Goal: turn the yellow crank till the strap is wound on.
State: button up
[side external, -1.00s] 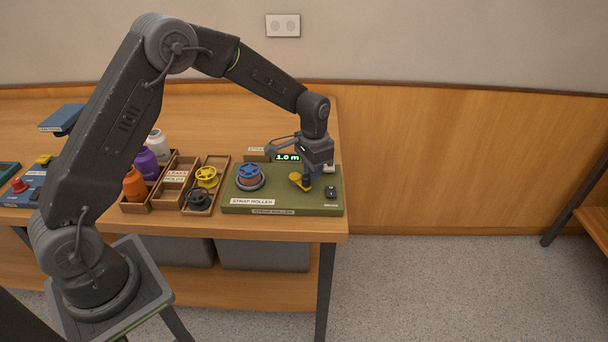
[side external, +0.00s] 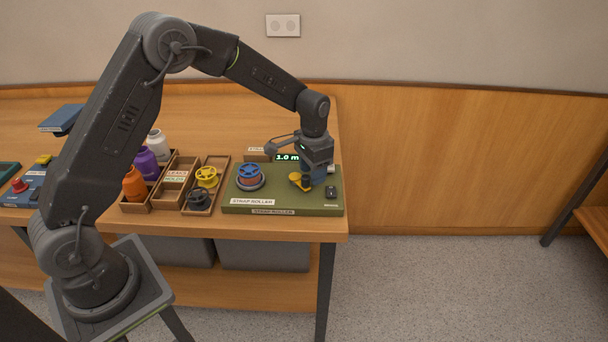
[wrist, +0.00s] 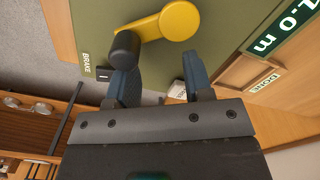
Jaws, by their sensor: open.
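The yellow crank (side external: 300,184) is on the right part of the green strap roller board (side external: 235,209). In the wrist view the yellow crank arm (wrist: 180,20) runs to a black knob (wrist: 125,48). My gripper (side external: 316,177) is low over the board, just right of the crank. In the wrist view my gripper (wrist: 160,80) is open, and the knob is at the left finger's tip, not between the fingers; I cannot tell whether they touch. A blue spool (side external: 250,171) with orange-red strap sits at the board's left. The display (side external: 287,158) reads 1.0 m.
A black brake switch (wrist: 104,74) lies close to the left finger. Wooden trays (side external: 170,187) with spools and bottles stand left of the board. The table ends just right of the board.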

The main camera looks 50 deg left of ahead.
notch_tip(320, 180, up, 7)
jog(key=shift+f, duration=0.15)
dwell(0.8)
notch_tip(320, 180, up, 7)
jog(key=t, duration=0.1)
send_over(299, 194)
jog(key=s+d+r+n+t, duration=0.1)
jog(key=s+r+t, duration=0.1)
jog(key=s+r, duration=0.55)
jog(key=s+d+f+n+t, duration=0.1)
jog(key=s+n+t, duration=0.1)
jog(key=s, duration=1.4)
jog(key=shift+s+t, duration=0.2)
jog(key=shift+t, duration=0.1)
